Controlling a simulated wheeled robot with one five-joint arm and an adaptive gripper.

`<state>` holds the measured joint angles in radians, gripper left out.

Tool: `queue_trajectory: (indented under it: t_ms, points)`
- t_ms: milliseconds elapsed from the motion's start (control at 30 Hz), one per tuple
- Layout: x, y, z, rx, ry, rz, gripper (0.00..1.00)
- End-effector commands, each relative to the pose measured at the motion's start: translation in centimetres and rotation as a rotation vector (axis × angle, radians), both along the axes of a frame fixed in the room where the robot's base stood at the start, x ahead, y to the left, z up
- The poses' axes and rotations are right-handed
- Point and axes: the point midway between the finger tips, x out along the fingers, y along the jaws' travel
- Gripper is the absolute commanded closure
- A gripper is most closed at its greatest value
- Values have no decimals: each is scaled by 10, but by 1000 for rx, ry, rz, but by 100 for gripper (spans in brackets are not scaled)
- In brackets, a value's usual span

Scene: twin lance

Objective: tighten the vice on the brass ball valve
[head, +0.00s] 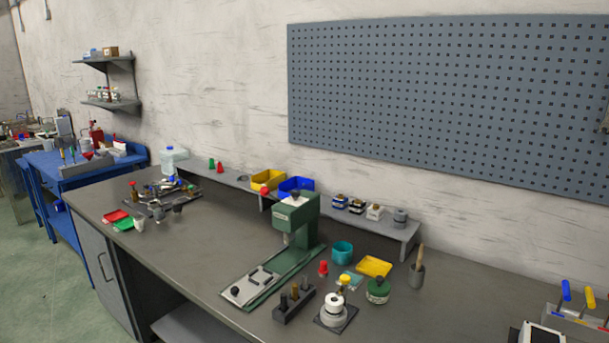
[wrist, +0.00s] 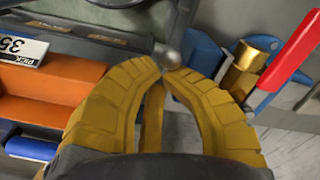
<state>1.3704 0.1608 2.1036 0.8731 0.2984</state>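In the wrist view, a brass valve body (wrist: 250,60) with a long red lever (wrist: 296,50) stands at the right. Blue vice parts (wrist: 205,56) are beside it, and the valve's lower part is hidden. A small silver ball end (wrist: 169,59), seemingly of the vice handle, is at my fingertips. My gripper (wrist: 163,72) has its yellow fingers drawn together at the tips, apparently on the bar just below that ball. The bar is mostly hidden. The head view shows neither my gripper nor a clear vice.
In the wrist view, an orange bin (wrist: 60,90) with a label (wrist: 22,48) and a blue item (wrist: 30,146) lie left. In the head view, a green press (head: 298,222) stands on the dark bench (head: 190,245); a blue bench (head: 75,168) is far left.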

Motion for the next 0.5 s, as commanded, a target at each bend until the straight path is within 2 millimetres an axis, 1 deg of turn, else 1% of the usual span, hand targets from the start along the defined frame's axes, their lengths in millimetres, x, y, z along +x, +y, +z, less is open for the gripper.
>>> queue_trajectory:
  t_ms: [33,167,500]
  points:
    - [-1,5,-3,17,3,2,100]
    - [-1,4,-2,17,3,1,100]
    - [-7,-6,4,12,2,0,100]
